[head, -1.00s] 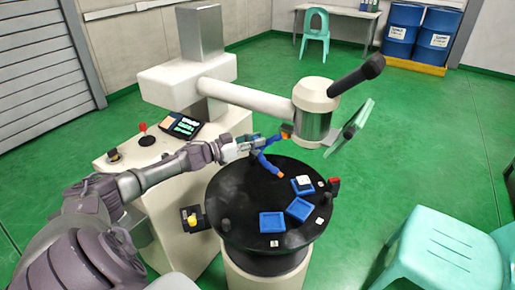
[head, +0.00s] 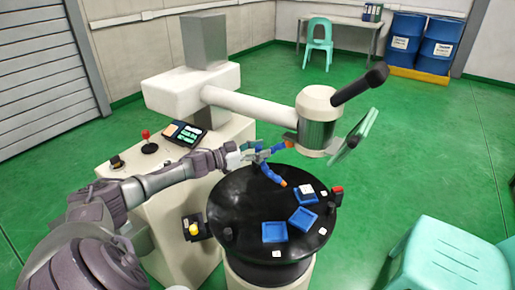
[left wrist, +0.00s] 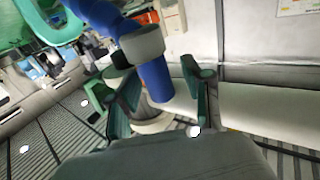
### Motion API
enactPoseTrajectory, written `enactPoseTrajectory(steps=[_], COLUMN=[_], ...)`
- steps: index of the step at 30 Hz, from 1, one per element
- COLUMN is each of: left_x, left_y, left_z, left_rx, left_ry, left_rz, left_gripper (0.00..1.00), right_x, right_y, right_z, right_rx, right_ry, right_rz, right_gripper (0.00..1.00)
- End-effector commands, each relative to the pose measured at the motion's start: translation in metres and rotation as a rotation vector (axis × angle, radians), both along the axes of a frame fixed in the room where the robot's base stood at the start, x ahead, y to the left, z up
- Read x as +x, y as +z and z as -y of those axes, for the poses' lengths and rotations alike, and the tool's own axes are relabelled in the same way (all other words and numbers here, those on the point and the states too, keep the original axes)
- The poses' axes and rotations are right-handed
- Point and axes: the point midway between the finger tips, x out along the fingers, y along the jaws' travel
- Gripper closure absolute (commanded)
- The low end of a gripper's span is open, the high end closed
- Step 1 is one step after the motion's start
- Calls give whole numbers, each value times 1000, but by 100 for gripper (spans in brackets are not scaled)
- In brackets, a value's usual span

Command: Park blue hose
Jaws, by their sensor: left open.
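The blue hose (head: 267,169) is a jointed blue arm with an orange tip (head: 283,184). It hangs over the back part of the round black table (head: 235,240), below the machine head (head: 318,125). My left gripper (head: 252,157) is open at the hose's upper end, near the blue part. In the left wrist view, a blue hose piece (left wrist: 155,81) with a pale grey collar (left wrist: 142,45) lies between the two green fingers (left wrist: 162,98); contact cannot be told. My right gripper is not in view.
A control panel (head: 187,133) and red-knobbed joystick (head: 147,143) sit on the machine base. A turquoise stool (head: 450,255) stands at right. Green floor is free behind.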

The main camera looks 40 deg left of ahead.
Motion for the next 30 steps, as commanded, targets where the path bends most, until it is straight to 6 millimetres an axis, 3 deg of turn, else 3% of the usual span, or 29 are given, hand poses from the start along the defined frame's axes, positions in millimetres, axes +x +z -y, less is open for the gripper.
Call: enactPoseTrajectory(steps=[5,21,30], left_x=[-10,-85,-105], left_y=[-1,-2,-2], left_z=[-6,-38,-48], left_rx=[0,1,1], left_ry=[2,-3,-3], left_rz=[-3,-7,-4], left_gripper=[50,50,50], right_x=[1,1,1], right_y=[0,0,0], right_z=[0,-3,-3], right_rx=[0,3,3], right_ry=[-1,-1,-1], right_rz=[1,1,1], right_gripper=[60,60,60])
